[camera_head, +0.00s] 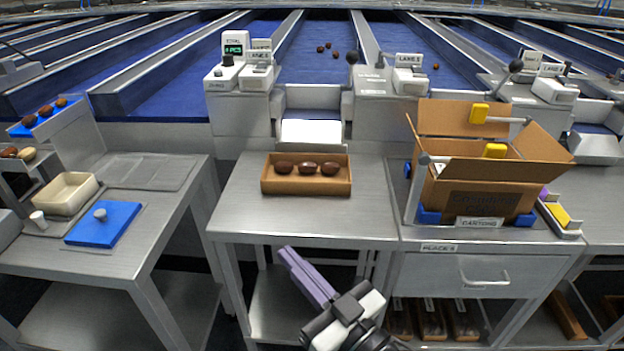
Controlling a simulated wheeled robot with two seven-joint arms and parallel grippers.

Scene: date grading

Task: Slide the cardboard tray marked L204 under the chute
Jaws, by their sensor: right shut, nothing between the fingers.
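A small brown cardboard tray (305,189) stands on the middle steel table, with 3 dark dates lying in a row in it. I cannot read a mark such as L204 on it. The chute (311,131) is behind the tray, a pale metal outlet at the end of a blue lane; a gap of bare table lies between them. My right gripper (287,251) has purple fingers and is shut and empty. It shows in front of the table's front edge, below the tray in the picture and apart from it. My left gripper is not in view.
An open cardboard box (480,190) stands in a holder at the right, above a drawer (455,276). The middle table (300,222) is clear around the tray.

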